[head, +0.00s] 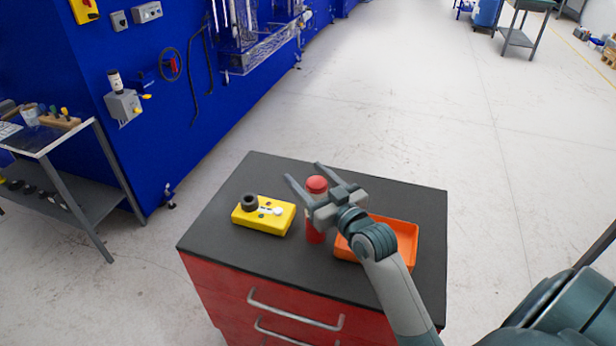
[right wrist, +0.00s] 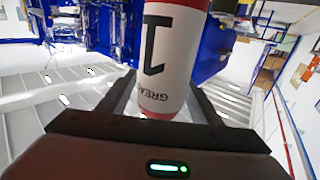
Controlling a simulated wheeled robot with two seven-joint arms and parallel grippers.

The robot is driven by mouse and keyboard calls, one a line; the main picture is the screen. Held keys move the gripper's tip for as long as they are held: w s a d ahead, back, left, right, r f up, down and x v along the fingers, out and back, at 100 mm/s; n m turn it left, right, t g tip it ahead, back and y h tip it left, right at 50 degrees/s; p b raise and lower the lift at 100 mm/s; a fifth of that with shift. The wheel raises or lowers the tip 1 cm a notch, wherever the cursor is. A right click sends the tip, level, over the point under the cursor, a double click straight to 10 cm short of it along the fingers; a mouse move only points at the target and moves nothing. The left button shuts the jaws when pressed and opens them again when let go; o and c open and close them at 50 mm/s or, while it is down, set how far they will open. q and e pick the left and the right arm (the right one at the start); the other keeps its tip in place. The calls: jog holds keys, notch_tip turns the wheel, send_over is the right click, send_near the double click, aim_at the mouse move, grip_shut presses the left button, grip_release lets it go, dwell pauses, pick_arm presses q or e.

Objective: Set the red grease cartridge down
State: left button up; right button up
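The red grease cartridge (head: 316,186) is upright over the middle of the dark cart top (head: 222,222), its red cap showing between the fingers of my right gripper (head: 303,172). In the right wrist view its white label with a black 1 and upside-down lettering (right wrist: 168,60) fills the space between the dark fingers (right wrist: 165,98). The right gripper looks shut on the cartridge. Its lower end is near the cart top; I cannot tell whether it touches. My left gripper is out of view.
A yellow block (head: 263,222) with a black ring and small parts lies left of the cartridge. An orange tray (head: 403,232) sits right of it, partly behind my right arm. The back and left of the cart top are bare.

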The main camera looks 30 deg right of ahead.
aim_at(323, 192)
jog(key=shift+r, duration=0.1)
jog(key=s+b, duration=0.1)
jog(key=s, duration=0.4)
jog(key=s+b, duration=0.2)
jog(key=s, duration=0.4)
jog(key=shift+d, duration=0.2)
jog(key=shift+s+b, duration=0.35)
jog(key=shift+s, duration=0.15)
